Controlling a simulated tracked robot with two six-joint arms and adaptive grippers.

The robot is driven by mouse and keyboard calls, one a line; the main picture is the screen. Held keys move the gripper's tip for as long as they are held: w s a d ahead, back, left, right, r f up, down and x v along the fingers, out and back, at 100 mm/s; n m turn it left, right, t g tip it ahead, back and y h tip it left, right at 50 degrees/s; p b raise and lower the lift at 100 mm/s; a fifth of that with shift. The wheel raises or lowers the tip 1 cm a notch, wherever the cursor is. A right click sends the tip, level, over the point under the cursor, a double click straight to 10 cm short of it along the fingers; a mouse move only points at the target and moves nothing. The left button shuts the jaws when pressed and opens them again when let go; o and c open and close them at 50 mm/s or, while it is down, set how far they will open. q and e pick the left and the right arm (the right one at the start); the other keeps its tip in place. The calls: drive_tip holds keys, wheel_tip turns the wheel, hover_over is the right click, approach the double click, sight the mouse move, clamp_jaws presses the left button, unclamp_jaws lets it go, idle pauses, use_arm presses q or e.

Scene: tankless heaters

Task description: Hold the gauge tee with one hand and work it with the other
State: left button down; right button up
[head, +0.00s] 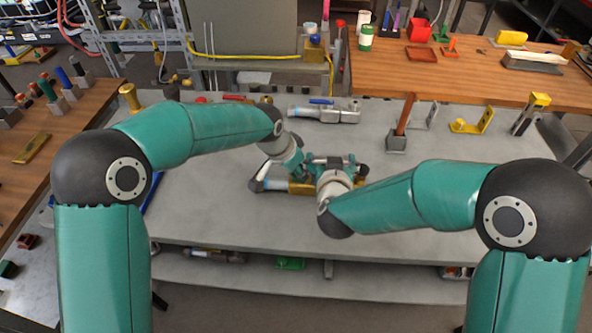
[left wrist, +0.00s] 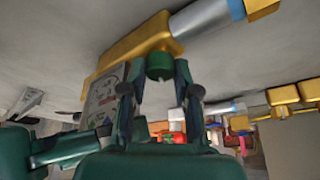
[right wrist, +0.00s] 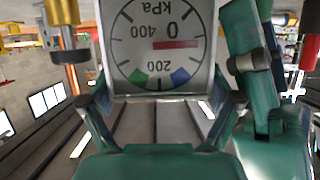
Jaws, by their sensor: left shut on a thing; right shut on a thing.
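The gauge tee has a brass body (head: 300,187) low over the grey bench, mostly hidden by my grippers in the head view. The left wrist view shows its brass body (left wrist: 140,45), a grey pipe (left wrist: 202,20) and a green stub (left wrist: 159,66). My left gripper (head: 291,166) is shut, its fingers on either side of this stub. The square white gauge (right wrist: 160,52), marked kPa with a red needle, appears upside down in the right wrist view. My right gripper (head: 338,172) is shut with its fingers beside the gauge; the exact contact is hidden.
A brown-handled piece (head: 402,125) and a yellow bracket (head: 473,124) stand at the back right of the bench. Wooden tables flank it at left and back right. The bench front is clear.

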use_arm(q)
drive_tip(key=shift+w, duration=0.1)
idle(0.3)
drive_tip(key=c, duration=0.8)
unclamp_jaws()
drive_tip(key=shift+c, duration=0.2)
drive_tip(key=shift+r, duration=0.1)
drive_tip(key=v, duration=0.8)
